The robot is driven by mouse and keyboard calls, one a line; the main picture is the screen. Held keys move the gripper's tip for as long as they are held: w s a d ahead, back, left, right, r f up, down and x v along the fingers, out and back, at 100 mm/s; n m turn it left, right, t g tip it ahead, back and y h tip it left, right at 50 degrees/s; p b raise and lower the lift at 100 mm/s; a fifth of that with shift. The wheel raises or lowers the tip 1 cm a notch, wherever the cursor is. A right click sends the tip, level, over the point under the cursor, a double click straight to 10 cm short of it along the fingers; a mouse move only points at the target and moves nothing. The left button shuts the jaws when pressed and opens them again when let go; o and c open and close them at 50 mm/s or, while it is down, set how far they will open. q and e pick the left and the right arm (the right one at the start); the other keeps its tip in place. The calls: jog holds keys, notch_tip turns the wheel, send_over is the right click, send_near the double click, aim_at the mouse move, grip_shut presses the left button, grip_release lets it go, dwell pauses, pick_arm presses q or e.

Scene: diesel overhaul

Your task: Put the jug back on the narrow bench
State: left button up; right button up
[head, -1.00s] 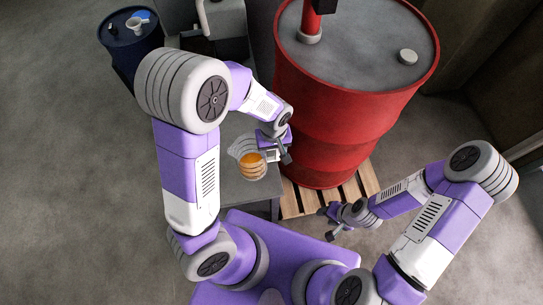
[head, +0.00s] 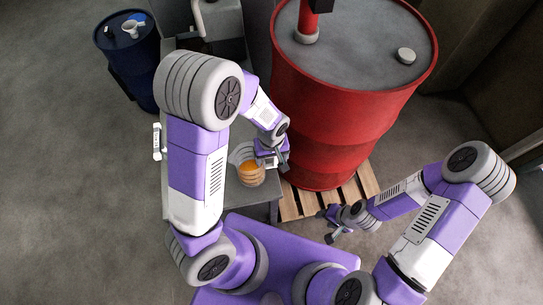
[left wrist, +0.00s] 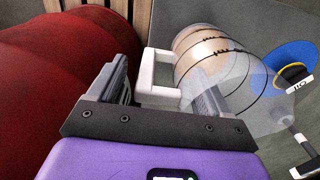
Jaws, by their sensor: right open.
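The clear jug (head: 246,175), with amber liquid inside, stands upright on the narrow grey bench (head: 262,194), beside the red drum. My left gripper (head: 277,160) is at the jug's right side. In the left wrist view the jug (left wrist: 215,60) shows its white handle (left wrist: 147,75) lying between the fingers of my left gripper (left wrist: 158,70). Those fingers stand apart, with gaps beside the handle. The right finger covers part of the jug. My right gripper (head: 326,226) is open and empty above the floor by the pallet.
The red drum (head: 335,130) stands on a wooden pallet (head: 291,205), close to the right of the bench. A dark blue drum (head: 132,75) stands at the back left. A small white object (head: 157,142) shows at the bench's left edge. The floor at left is clear.

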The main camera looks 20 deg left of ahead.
pick_arm(q)
jog(key=shift+r, duration=0.25)
notch_tip(320, 180, up, 11)
jog(key=p, duration=0.3)
jog(key=shift+f, duration=0.15)
jog(key=shift+r, duration=0.6)
